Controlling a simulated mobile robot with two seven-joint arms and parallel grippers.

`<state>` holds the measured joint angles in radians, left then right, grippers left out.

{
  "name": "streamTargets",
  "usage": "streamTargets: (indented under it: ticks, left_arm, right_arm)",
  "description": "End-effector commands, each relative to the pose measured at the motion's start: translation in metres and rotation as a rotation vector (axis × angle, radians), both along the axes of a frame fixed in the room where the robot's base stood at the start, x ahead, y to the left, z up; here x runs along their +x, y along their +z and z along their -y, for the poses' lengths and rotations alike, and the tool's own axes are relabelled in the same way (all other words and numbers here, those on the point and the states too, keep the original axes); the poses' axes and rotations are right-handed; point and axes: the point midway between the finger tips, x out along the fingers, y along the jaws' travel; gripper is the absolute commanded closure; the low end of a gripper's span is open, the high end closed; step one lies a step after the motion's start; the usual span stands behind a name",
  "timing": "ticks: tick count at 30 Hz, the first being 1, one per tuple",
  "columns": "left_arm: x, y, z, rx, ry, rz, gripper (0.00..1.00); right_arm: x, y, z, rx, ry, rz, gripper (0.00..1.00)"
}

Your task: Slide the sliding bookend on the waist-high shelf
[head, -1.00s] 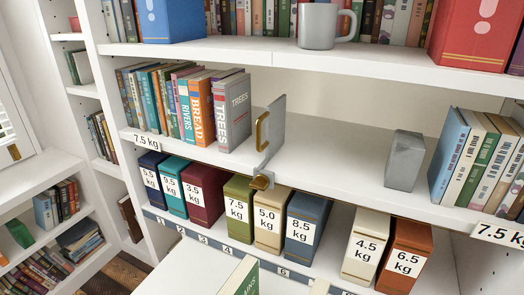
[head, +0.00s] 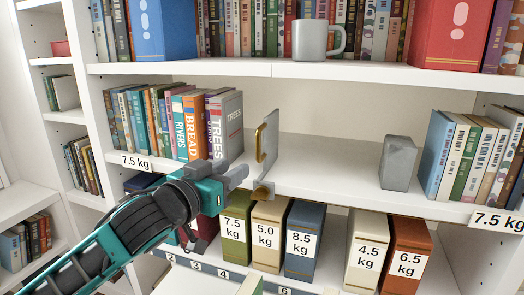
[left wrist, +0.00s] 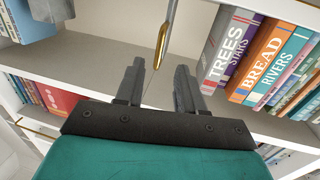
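The sliding bookend (head: 271,140) is an upright grey plate with a brass handle on the waist-high shelf (head: 325,165). It stands right of the book row, with a gap between. A small clamp sits at its foot on the shelf edge. My left gripper (head: 238,178) is at the shelf front, left of the bookend and apart from it. In the left wrist view the left gripper (left wrist: 160,66) is open and empty. The brass handle (left wrist: 163,42) shows beyond the fingertips, roughly in line with the gap between them. My right gripper is not in view.
Books (head: 224,122) fill the shelf's left side. A grey block (head: 398,163) and more books (head: 440,155) stand at the right, with bare shelf between bookend and block. Weight-labelled boxes (head: 305,240) line the shelf below. A mug (head: 313,40) stands on the shelf above.

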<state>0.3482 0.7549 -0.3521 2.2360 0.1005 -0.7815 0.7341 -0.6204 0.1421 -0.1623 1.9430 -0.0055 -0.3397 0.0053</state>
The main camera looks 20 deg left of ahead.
Motion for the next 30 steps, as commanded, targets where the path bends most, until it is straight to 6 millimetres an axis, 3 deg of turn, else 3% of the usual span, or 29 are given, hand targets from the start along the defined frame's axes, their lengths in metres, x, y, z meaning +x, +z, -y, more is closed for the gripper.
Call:
streamTargets:
  ticks: [3,8,21,30]
  left_arm:
    - [0.004,0.013,-0.001,-0.008,-0.009,0.029,0.62]
    - [0.016,0.016,0.002,-0.012,-0.009,0.032,0.62]
    - [0.090,0.015,0.020,-0.010,-0.008,0.030,0.62]
    - [0.122,0.014,0.027,-0.009,-0.009,0.031,0.62]
  right_arm:
    - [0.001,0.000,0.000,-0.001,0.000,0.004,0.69]
    - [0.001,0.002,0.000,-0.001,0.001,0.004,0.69]
    - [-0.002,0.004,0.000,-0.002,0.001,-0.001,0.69]
    - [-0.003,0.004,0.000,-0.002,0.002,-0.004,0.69]
